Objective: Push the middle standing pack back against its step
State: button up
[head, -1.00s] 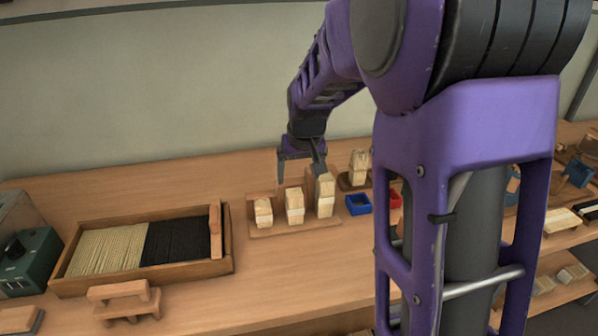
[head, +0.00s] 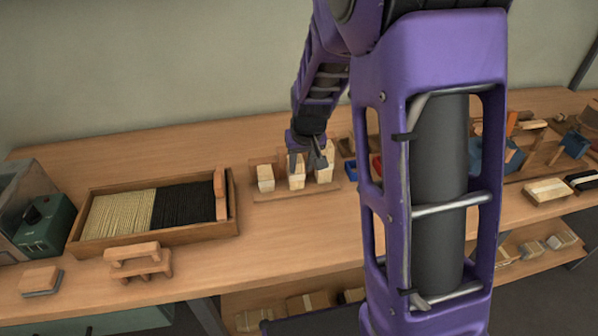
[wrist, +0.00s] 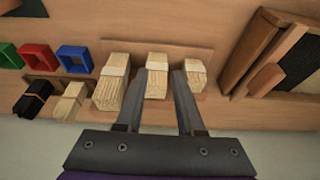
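Three pale banded packs stand in a row on a wooden stepped holder (head: 285,197). The middle pack (head: 297,183) is between a shorter pack (head: 265,178) on the left and a taller pack (head: 323,175) on the right. In the wrist view the order is reversed, with the middle pack (wrist: 157,62) between the tall one (wrist: 111,82) and the short one (wrist: 196,74). My gripper (head: 306,164) is open and empty above the middle pack. In the wrist view one finger of my gripper (wrist: 168,78) overlaps the middle pack; contact cannot be told.
A wooden tray (head: 232,222) with pale and black bristles lies left, with a small wooden stand (head: 138,262) before it. Blue (wrist: 75,58), red (wrist: 39,56) and green (wrist: 10,55) bins and more packs stand beside the holder.

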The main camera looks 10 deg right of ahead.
aim_at(298, 192)
jog(key=s+f, duration=0.2)
jog(key=f, duration=0.1)
jog(key=shift+s+d+p, duration=0.15)
jog(key=shift+s+p, duration=0.15)
jog(key=shift+p, duration=0.05)
grip_shut()
jog(key=b+x, duration=0.1)
jog(key=x, duration=0.8)
jog(key=shift+d+f, duration=0.1)
jog(key=shift+f, duration=0.3)
jog(key=w, duration=0.2)
jog(key=shift+w+r, duration=0.3)
jog(key=shift+w, duration=0.75)
